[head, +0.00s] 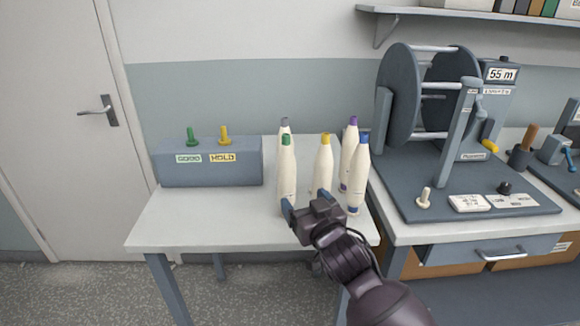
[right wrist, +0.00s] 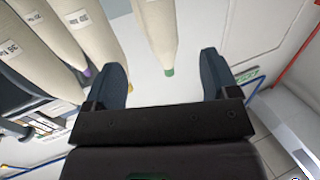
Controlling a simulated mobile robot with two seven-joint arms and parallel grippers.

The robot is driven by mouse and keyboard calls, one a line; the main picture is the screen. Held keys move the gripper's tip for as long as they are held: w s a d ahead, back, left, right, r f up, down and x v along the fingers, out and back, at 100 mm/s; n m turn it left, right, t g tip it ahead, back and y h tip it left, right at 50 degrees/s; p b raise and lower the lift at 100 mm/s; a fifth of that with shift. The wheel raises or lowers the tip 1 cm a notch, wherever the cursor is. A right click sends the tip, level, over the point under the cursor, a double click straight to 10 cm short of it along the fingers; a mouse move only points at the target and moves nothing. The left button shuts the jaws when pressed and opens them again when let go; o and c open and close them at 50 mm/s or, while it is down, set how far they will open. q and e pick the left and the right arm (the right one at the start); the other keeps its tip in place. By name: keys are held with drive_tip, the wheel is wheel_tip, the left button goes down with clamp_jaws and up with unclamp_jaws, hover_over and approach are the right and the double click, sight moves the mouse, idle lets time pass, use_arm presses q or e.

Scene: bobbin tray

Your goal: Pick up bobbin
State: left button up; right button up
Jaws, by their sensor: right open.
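Several cream cone-shaped bobbins stand upright on a small white table (head: 190,222). They are the green-tipped bobbin (head: 287,175), the grey-tipped bobbin (head: 284,129) behind it, the yellow-tipped bobbin (head: 323,165), the purple-tipped bobbin (head: 348,158) and the blue-tipped bobbin (head: 358,178). My right gripper (head: 305,204) is low at the front of the group, by the green-tipped and yellow-tipped ones, hiding the yellow one's base. In the right wrist view, its fingers (right wrist: 164,78) are open and empty, with the green-tipped bobbin (right wrist: 158,35) ahead in the gap. My left gripper is out of view.
A grey box (head: 210,170) with green and yellow pegs and two labels stands at the table's back left. To the right, a winding machine with a large reel (head: 398,95) sits on a bench. The table's left front is clear. A shelf (head: 470,12) hangs above.

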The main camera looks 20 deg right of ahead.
sight(290, 180)
drive_tip(key=w, duration=0.7)
drive_tip(key=w+b, duration=0.1)
drive_tip(key=w, duration=0.3)
drive_tip(key=shift+a, duration=0.3)
drive_tip(key=shift+r, duration=0.1)
drive_tip(key=c, duration=1)
